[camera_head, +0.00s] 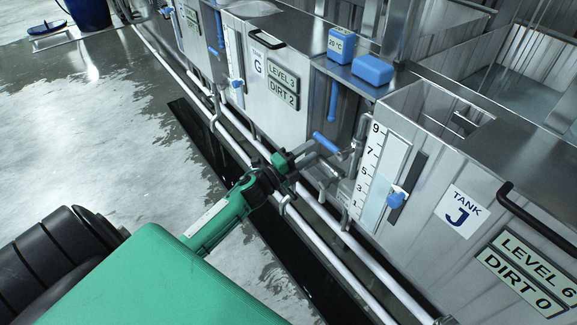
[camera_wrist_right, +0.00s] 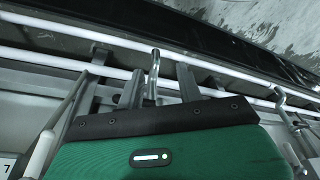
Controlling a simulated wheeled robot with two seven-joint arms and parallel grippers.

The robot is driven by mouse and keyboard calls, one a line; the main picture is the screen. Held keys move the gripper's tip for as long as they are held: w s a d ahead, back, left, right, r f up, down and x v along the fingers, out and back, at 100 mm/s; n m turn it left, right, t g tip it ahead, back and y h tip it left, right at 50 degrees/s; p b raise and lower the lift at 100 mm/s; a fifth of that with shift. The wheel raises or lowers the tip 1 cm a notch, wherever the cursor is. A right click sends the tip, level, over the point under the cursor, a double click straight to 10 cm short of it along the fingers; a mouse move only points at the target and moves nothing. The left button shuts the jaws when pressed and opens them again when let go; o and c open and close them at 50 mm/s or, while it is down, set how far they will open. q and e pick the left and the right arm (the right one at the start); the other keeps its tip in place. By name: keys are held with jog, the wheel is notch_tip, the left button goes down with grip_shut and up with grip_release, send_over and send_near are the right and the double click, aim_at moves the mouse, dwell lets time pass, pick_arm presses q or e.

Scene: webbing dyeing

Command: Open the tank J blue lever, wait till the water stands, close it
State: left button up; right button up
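Tank J (camera_head: 462,211) is at the right of the head view, with the signs LEVEL 6 and DIRT 0. Its gauge (camera_head: 374,175), numbered up to 9, shows pale blue in the lower part. A blue slider (camera_head: 396,199) sits on the track beside it. A blue lever (camera_head: 326,142) lies slanted near the pipework left of the gauge. My left gripper (camera_head: 317,162) is just below this lever; contact and finger gap are unclear.
Another blue lever (camera_head: 333,101) hangs upright farther back. Tank G (camera_head: 262,90) shows LEVEL 3, DIRT 2. Blue boxes (camera_head: 373,70) sit on the rim. White pipes (camera_head: 345,238) run along the tanks' base over a dark floor channel (camera_head: 285,250).

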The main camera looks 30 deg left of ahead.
pick_arm(q)
jog(key=v, duration=0.7)
jog(key=shift+s, duration=0.2)
